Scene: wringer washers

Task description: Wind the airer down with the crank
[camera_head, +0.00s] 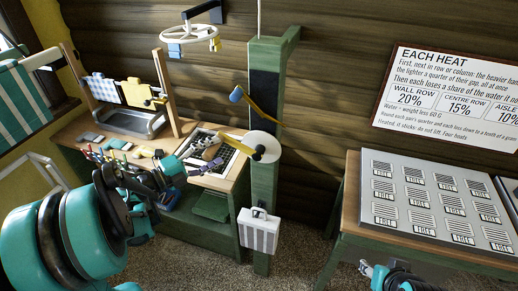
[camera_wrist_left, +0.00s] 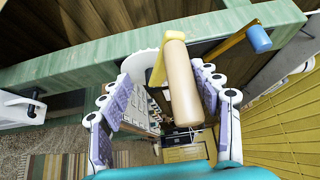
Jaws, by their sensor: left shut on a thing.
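The crank on the green post (camera_head: 265,200) has a white disc (camera_head: 264,146) and a yellow arm (camera_head: 258,153). In the left wrist view its pale wooden handle (camera_wrist_left: 182,85) lies between the fingers of my left gripper (camera_wrist_left: 165,82), with the yellow arm (camera_wrist_left: 173,38) behind it. My left gripper (camera_head: 190,168) is shut on this handle, left of the post in the head view. The airer (camera_head: 189,32), a round white frame with small cloths, hangs high at top centre-left. My right gripper (camera_head: 372,270) is partly in view at the bottom; its jaws are unclear.
A yellow lever with a blue knob (camera_head: 236,94) sticks out above the crank; its knob also shows in the left wrist view (camera_wrist_left: 258,38). A striped case (camera_head: 259,232) hangs low on the post. A crowded green bench (camera_head: 215,231) stands left, a card table (camera_head: 350,205) right.

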